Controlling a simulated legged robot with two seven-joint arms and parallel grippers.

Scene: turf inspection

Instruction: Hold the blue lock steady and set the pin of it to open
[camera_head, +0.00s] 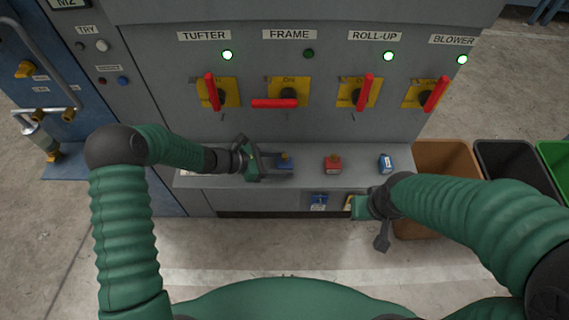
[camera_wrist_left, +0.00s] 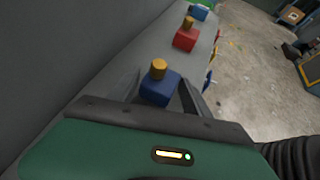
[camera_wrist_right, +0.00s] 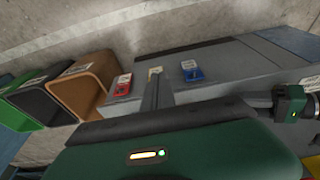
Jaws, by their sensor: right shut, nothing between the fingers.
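The blue lock (camera_head: 286,164) stands on the grey shelf of the machine. It is a blue block with a brass pin on top; in the left wrist view the lock (camera_wrist_left: 158,89) shows its pin (camera_wrist_left: 158,68) upright. My left gripper (camera_head: 284,168) is at the lock, with one finger on each side of it. I cannot tell whether the fingers press on it. My right gripper (camera_wrist_right: 157,80) is shut and empty.
A red block (camera_head: 333,164) with a brass pin and another blue block (camera_head: 386,164) stand further right on the shelf. Blue (camera_head: 318,202) and yellow tags (camera_wrist_right: 154,74) are on the front below. Red-handled switches (camera_head: 274,103) sit above. Brown (camera_head: 440,160) and black bins (camera_head: 512,165) stand at right.

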